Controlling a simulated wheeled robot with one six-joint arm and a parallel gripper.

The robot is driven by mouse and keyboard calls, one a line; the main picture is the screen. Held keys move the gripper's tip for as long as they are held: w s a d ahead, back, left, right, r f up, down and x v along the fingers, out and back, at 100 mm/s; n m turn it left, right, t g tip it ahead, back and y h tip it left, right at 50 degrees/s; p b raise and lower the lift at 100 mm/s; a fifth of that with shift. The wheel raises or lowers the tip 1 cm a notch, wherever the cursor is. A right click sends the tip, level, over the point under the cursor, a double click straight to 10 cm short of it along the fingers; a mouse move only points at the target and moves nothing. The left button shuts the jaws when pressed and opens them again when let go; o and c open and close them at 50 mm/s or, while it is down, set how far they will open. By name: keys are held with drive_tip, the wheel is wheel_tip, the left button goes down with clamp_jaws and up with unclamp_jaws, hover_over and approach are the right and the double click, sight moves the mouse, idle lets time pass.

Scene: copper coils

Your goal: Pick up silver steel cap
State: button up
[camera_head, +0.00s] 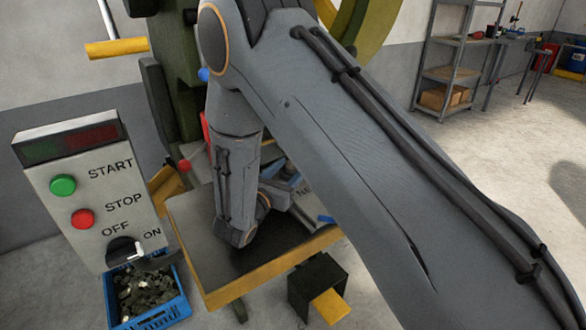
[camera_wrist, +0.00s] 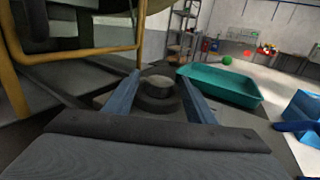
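In the wrist view my gripper (camera_wrist: 160,103) points forward with its two blue-grey fingers spread apart. A round, dark, stepped piece with a lighter grey top (camera_wrist: 158,82) shows between the fingers, beyond the palm. It may be the silver steel cap, but its colour is too dark to be sure. I see no finger clearly touching it. In the head view my arm covers the gripper and most of the work area, and I cannot make out the cap there.
A teal tray (camera_wrist: 222,87) stands right of the fingers, and a blue object (camera_wrist: 302,106) lies farther right. Yellow tubing (camera_wrist: 85,53) borders the left. In the head view, a work table (camera_head: 196,232), control box (camera_head: 92,190) and blue crate of metal bits (camera_head: 172,312) stand nearby.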

drive_tip(key=c, duration=1)
drive_tip(key=shift+r, duration=0.1)
